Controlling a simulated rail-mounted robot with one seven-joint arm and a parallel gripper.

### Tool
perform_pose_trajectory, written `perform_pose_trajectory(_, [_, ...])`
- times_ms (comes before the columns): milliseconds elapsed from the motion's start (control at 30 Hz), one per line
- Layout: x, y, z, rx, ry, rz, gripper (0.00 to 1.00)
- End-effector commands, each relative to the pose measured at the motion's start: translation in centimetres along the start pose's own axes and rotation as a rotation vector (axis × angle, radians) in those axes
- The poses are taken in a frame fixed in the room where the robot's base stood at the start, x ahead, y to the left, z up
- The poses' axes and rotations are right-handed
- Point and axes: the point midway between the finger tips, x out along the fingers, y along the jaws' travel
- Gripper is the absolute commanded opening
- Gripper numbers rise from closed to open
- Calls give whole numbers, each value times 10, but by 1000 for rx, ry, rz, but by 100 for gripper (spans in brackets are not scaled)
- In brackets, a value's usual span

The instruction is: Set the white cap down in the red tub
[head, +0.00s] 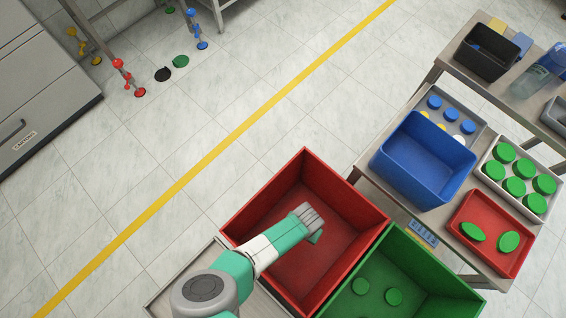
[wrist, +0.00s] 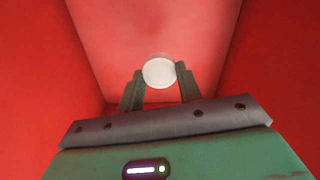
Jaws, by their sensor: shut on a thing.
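The white cap (wrist: 159,73) is a round white disc between my gripper's two dark fingers in the wrist view. My gripper (wrist: 159,82) is shut on it. In the head view my gripper (head: 314,238) reaches over the red tub (head: 348,190), inside its walls; the cap is hidden there. The wrist view shows red walls on both sides and the red tub floor (wrist: 140,30) beyond the cap. I cannot tell how far the cap is above the floor. No other cap shows in the visible part of the tub.
A green tub (head: 425,265) with green caps stands right beside the red tub. A table holds a blue bin (head: 425,160), a red tray (head: 490,262) with two green caps, and a white tray (head: 520,206) of green caps. Floor at left is mostly free.

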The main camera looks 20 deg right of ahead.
Motion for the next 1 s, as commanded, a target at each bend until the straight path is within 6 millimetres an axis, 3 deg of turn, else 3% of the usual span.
perform_pose_trajectory(67, [3, 2, 0, 4, -1, 1, 14])
perform_pose_trajectory(333, [60, 0, 1, -4, -2, 1, 14])
perform_pose_trajectory(567, [66, -1, 1, -4, -1, -1, 14])
perform_pose_trajectory(767, [102, 0, 1, -5, -2, 1, 14])
perform_pose_trajectory(1000, [99, -1, 1, -4, -2, -1, 14])
